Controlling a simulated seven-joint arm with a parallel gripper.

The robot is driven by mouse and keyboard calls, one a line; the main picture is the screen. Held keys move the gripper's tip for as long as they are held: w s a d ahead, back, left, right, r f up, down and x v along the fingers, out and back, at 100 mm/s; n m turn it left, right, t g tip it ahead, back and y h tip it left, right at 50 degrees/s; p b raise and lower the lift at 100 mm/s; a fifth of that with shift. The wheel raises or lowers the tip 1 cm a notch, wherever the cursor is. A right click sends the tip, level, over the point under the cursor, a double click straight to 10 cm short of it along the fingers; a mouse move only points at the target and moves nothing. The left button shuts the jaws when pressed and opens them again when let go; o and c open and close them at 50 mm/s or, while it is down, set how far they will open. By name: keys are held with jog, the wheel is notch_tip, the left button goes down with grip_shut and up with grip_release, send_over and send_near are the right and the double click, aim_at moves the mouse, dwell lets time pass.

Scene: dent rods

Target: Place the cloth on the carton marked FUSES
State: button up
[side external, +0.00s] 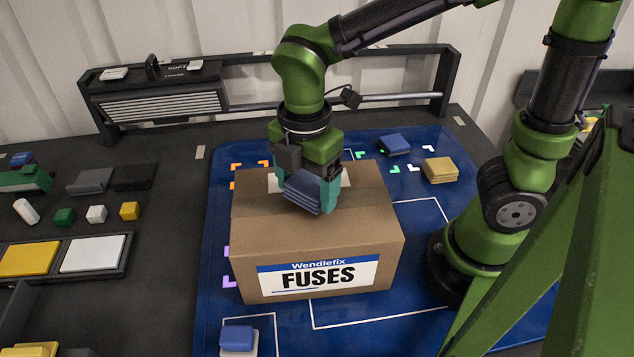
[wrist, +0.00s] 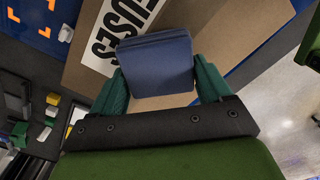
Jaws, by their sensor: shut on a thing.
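The FUSES carton (side external: 318,245) is a closed brown box standing on the blue mat, with a white label on its front. Its top and label also show in the wrist view (wrist: 245,30). My gripper (side external: 308,190) is over the carton's top, its fingers shut on a folded dark blue cloth (side external: 302,191). In the wrist view the cloth (wrist: 155,65) sits between the two green fingers. I cannot tell whether the cloth touches the carton's top.
A blue and white stack (side external: 238,339) is at the front left. Small blocks and a tray (side external: 128,262) are at the left.

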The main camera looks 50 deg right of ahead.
aim_at(307, 183)
jog(key=shift+f, duration=0.55)
jog(key=o, duration=0.9)
jog(key=shift+f, duration=0.15)
jog(key=shift+o, duration=0.2)
notch_tip(307, 183, up, 12)
jog(key=s+d+f+m+t+y, duration=0.2)
jog(key=d+m+t, duration=0.5)
jog(key=m, duration=1.5)
jog(key=d, duration=0.4)
jog(key=shift+s+d+f, duration=0.2)
jog(key=shift+s+f, duration=0.1)
jog(key=shift+f, duration=0.1)
